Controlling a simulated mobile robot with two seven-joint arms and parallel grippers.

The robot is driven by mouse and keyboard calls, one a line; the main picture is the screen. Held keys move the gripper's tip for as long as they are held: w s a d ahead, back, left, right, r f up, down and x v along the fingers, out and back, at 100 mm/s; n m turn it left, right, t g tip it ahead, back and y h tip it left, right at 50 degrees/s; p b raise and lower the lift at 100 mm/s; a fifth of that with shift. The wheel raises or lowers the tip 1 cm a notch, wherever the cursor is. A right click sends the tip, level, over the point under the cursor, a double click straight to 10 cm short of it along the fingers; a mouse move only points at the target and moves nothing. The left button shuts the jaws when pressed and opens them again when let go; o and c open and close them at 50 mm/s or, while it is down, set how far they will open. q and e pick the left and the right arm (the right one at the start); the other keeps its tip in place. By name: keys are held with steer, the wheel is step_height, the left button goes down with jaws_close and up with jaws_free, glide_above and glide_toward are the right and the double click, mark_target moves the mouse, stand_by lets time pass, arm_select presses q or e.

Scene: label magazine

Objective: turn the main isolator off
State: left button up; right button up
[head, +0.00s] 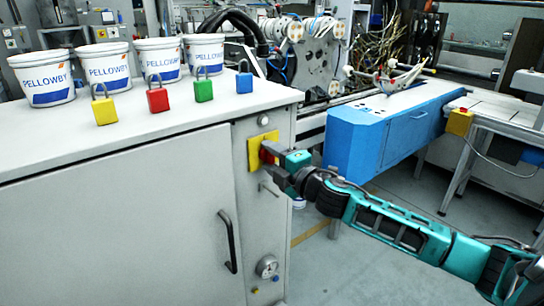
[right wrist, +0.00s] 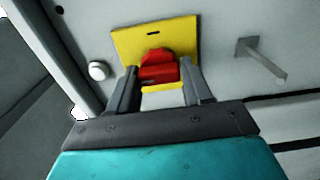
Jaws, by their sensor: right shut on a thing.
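The main isolator is a red rotary handle (right wrist: 158,68) on a yellow plate (right wrist: 125,42), fixed to the front of the grey cabinet. In the head view the yellow plate (head: 254,151) shows near the cabinet's right edge, with the red handle (head: 266,154) partly hidden by my gripper. My right gripper (head: 272,158) reaches in from the right. In the right wrist view its two fingers (right wrist: 161,80) stand on either side of the red handle and are shut on it. My left gripper is not in the head view.
Yellow, red, green and blue padlocks (head: 158,100) stand on the cabinet top (head: 200,115), before several white Pellowby buckets (head: 106,68). A peg (right wrist: 262,62) sticks out beside the plate. Open floor lies right of the cabinet.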

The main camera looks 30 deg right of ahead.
stand_by(0.3)
steer(key=o, duration=1)
steer(key=shift+c, duration=0.2)
steer(key=shift+s, duration=0.1)
steer(key=s+d, duration=0.1)
steer(key=s, duration=1.1)
steer(key=shift+s+b, duration=0.3)
steer(key=shift+b, duration=0.05)
